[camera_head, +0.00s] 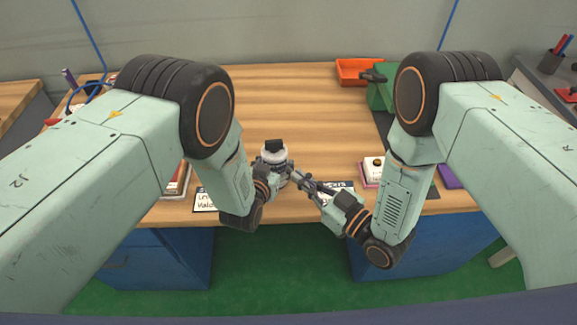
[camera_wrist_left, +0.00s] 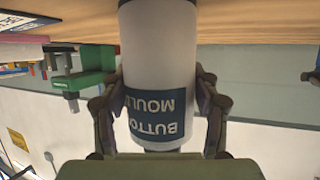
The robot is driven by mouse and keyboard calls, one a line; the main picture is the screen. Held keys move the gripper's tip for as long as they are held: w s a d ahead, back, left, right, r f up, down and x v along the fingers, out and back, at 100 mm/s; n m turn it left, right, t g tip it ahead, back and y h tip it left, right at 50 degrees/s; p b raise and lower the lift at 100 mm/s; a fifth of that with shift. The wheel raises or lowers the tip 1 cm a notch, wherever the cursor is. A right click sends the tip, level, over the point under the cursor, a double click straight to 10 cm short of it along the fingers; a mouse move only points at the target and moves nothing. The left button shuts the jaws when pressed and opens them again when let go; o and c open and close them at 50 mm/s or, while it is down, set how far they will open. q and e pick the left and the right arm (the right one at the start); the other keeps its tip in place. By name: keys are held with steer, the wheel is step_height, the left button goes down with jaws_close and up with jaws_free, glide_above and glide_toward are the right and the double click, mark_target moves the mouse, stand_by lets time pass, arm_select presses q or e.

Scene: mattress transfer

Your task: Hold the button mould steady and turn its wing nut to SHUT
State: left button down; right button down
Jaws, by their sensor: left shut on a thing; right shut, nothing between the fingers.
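The button mould (camera_head: 273,157) is a whitish cylinder with a dark top, standing near the front of the wooden table. In the left wrist view it shows upside down, with a blue label reading BUTTON MOULD (camera_wrist_left: 158,113). My left gripper (camera_wrist_left: 158,100) is shut on the mould, a finger on each side of it. My right gripper (camera_head: 296,176) is shut and empty, its tips low and just right of the mould. In the head view I cannot tell whether they touch it. The wing nut is too small to make out.
Cards with writing lie at the table's front edge (camera_head: 204,199), left and right of the mould. An orange tray (camera_head: 358,69) and a green vice-like thing (camera_head: 381,93) stand at the back right. A pink-edged box (camera_head: 371,175) lies right. The table's middle behind the mould is clear.

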mark_target(271, 155)
arm_select(q)
steer(key=shift+w+r, duration=0.1)
steer(key=shift+r, duration=0.05)
arm_select(e)
steer(key=shift+s+d, duration=0.4)
steer(key=shift+s, duration=0.1)
arm_select(q)
steer(key=shift+c, duration=1.3)
jaws_free()
arm_select(e)
steer(key=x, duration=1.1)
steer(key=shift+w+a, duration=0.15)
steer(key=shift+w, duration=0.05)
